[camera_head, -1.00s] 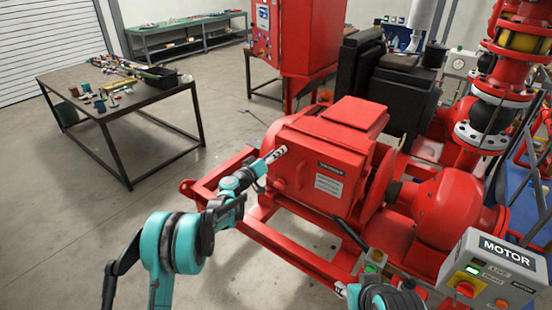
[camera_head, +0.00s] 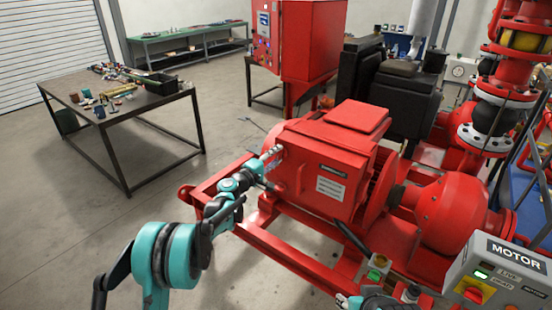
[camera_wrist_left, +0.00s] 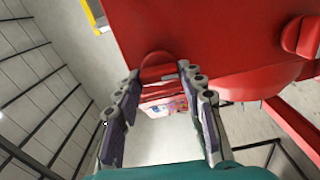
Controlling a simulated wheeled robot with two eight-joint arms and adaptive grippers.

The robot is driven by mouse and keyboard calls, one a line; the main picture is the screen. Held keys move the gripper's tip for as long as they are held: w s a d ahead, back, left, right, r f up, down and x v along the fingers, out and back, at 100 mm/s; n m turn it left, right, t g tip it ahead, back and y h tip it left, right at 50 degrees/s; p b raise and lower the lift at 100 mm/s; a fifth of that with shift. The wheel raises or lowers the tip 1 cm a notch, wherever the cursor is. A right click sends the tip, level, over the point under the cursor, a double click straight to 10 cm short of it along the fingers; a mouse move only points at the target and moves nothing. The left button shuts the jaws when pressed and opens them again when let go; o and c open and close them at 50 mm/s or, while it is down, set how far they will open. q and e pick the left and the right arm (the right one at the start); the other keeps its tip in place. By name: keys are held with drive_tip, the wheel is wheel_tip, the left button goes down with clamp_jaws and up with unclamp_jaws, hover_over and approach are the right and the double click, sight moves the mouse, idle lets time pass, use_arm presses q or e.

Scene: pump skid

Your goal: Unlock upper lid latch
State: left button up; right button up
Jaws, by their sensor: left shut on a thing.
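The red lidded housing (camera_head: 318,178) stands in the middle of the head view, with a raised lid plate on top. My left gripper (camera_head: 272,152) is at the upper part of its left face. In the left wrist view the fingers (camera_wrist_left: 157,76) are on either side of a rounded red latch tab (camera_wrist_left: 156,63) and are closed on it. The tab is mostly hidden by the gripper in the head view. A second red knob (camera_wrist_left: 300,36) shows at the right of the wrist view. My right gripper (camera_head: 345,299) shows only in part at the bottom edge.
Red frame rails (camera_head: 285,255) run below the housing. A grey MOTOR box (camera_head: 497,273) with a red switch stands at the lower right. A dark workbench (camera_head: 125,115) with loose tools is at the left. The floor between bench and skid is mostly clear.

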use_arm(q)
drive_tip(key=shift+n, duration=0.4)
drive_tip(key=o, duration=1.2)
drive_tip(key=shift+a, duration=0.1)
drive_tip(key=shift+c, duration=0.2)
drive_tip(key=v, duration=1.2)
